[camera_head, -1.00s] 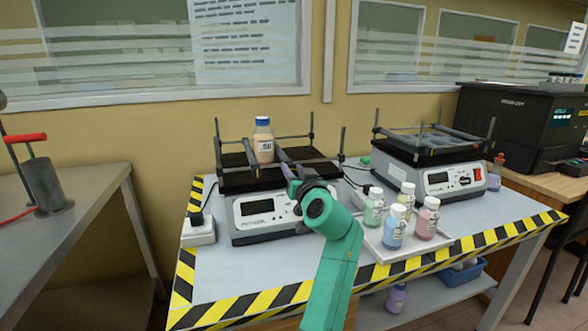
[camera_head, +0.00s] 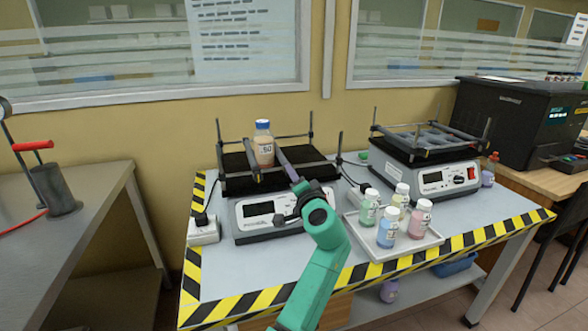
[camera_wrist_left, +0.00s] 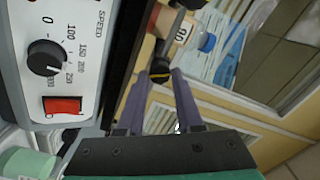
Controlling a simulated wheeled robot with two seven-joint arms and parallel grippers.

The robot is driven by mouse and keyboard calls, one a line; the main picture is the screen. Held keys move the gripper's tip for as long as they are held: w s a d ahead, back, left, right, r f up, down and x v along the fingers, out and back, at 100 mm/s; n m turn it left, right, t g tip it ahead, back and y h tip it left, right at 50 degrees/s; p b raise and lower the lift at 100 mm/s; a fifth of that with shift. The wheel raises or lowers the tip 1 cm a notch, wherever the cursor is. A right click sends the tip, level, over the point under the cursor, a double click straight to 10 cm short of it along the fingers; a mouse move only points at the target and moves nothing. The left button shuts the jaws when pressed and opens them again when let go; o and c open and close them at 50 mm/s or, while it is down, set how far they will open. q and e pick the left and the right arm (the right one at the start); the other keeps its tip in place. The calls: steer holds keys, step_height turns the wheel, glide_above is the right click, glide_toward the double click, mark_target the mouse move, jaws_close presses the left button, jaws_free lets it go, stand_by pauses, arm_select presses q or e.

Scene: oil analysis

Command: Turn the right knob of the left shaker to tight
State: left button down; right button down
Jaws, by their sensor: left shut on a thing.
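The left shaker (camera_head: 268,217) has a black platform with clamp bars and a white front panel. A bottle (camera_head: 263,150) with a blue cap stands between the bars. My left gripper (camera_head: 297,186) is at the front end of the right bar. In the left wrist view its purple fingers sit around the black right knob (camera_wrist_left: 160,70) and are shut on it. The fingers and wrist mostly hide that knob in the head view. The left knob (camera_head: 256,176) shows on the end of the other bar. The knob's tightness cannot be told. My right gripper is not in view.
A tray (camera_head: 350,222) with several small bottles is right of my left arm. A second shaker (camera_head: 425,165) stands behind it. A white power socket (camera_head: 203,229) is left of the left shaker. The speed dial (camera_wrist_left: 45,58) and red switch (camera_wrist_left: 62,106) are close to my left fingers.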

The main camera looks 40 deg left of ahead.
arm_select(q)
steer(key=shift+m+p, duration=1.95)
steer(key=shift+m, duration=0.85)
steer(key=c, duration=0.6)
jaws_free()
steer(key=shift+a+f, duration=0.1)
steer(key=shift+o, duration=0.2)
steer(key=b+v, duration=0.1)
steer(key=v, duration=1.3)
steer(key=shift+d+b, duration=0.25)
steer(key=shift+b, duration=0.15)
steer(key=shift+s, duration=0.1)
